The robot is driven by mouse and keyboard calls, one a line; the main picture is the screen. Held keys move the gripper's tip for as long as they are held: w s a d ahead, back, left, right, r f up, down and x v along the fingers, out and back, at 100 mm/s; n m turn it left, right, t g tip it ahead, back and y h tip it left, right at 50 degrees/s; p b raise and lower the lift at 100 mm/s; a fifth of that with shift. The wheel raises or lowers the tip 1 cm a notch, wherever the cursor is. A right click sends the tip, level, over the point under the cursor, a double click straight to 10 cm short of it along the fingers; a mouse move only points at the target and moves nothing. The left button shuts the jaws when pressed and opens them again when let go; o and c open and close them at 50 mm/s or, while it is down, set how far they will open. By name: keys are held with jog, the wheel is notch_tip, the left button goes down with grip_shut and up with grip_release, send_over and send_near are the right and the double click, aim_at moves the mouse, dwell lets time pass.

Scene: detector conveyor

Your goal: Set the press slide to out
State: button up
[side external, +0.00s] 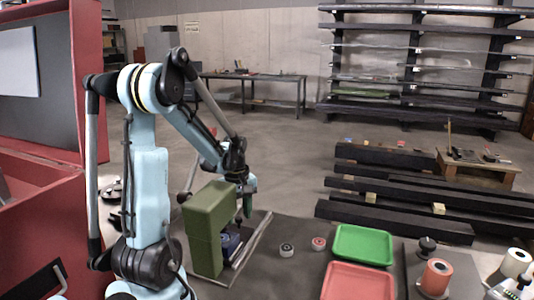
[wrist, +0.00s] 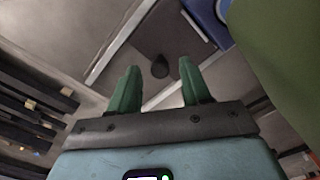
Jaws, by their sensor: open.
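The press is a green block-like frame (side external: 205,240) standing on the dark table beside my arm. It also fills the right side of the wrist view (wrist: 285,50). A blue part (side external: 231,242) sits low in the press opening, and its blue edge shows in the wrist view (wrist: 208,20). Light rails (side external: 252,245) run beside it. My gripper (side external: 243,208) is above the rails, at the right side of the press. Its green fingers (wrist: 157,82) are open and apart. A dark round knob (wrist: 160,67) shows between and beyond the fingertips; I cannot tell its height or whether they touch it.
A green tray (side external: 363,246) and a red tray (side external: 357,283) lie to the right on the table. Two small round pieces (side external: 287,250) (side external: 318,244) lie between press and trays. A red cylinder (side external: 436,278) stands farther right. Dark beams (side external: 400,207) lie beyond the table.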

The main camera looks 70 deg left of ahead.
jog(key=shift+f, duration=0.15)
grip_shut()
dwell(0.4)
jog(key=w+a, duration=0.9)
jog(key=shift+w+a, duration=0.3)
grip_release()
